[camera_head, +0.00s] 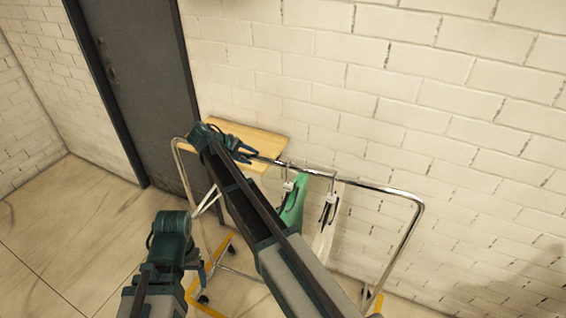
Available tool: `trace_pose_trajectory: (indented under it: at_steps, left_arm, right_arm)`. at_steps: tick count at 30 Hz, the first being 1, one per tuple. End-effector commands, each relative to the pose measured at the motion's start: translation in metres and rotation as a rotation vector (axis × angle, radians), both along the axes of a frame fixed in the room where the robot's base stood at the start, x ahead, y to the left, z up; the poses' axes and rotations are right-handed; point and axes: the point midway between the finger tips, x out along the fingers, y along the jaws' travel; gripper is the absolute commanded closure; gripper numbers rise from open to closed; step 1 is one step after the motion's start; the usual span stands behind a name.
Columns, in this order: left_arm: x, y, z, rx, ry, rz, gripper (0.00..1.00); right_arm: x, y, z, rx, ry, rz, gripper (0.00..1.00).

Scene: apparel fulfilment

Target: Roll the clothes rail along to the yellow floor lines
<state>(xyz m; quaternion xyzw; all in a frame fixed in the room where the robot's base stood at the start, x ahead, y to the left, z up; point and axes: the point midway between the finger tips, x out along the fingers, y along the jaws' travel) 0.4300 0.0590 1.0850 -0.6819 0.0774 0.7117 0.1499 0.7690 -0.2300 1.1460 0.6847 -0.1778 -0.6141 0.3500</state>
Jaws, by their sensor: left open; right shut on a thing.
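The clothes rail (386,188) is a chrome-tubed frame standing near the white brick wall. A green garment (291,212) and a pale garment (324,239) hang from its top bar. My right gripper (247,155) is shut on the left part of that bar. My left gripper (203,270) is low at the left, apart from the top bar; it is open, mostly hidden by its own wrist. Yellow strips (193,293) show low down by the rail's dark wheels; I cannot tell whether they are floor lines or the rail's base. My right arm hides the rail's lower middle.
A grey door (140,85) is in the wall at the left. A light wooden top (250,140) stands against the wall behind the rail's left end. The pale tiled floor (75,225) at the left is clear. The brick wall (420,90) runs close behind the rail.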

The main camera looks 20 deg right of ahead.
Motion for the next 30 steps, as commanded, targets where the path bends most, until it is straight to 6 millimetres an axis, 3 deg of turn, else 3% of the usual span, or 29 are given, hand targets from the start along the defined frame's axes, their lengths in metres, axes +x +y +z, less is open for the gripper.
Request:
trace_pose_trajectory:
  at_steps: [30]
  left_arm:
    - [0.0, 0.0001, -0.0006, 0.0, 0.0, 0.0, 0.2]
  right_arm:
    - [-0.0012, 0.0007, -0.0017, 0.007, 0.002, -0.219, 1.0]
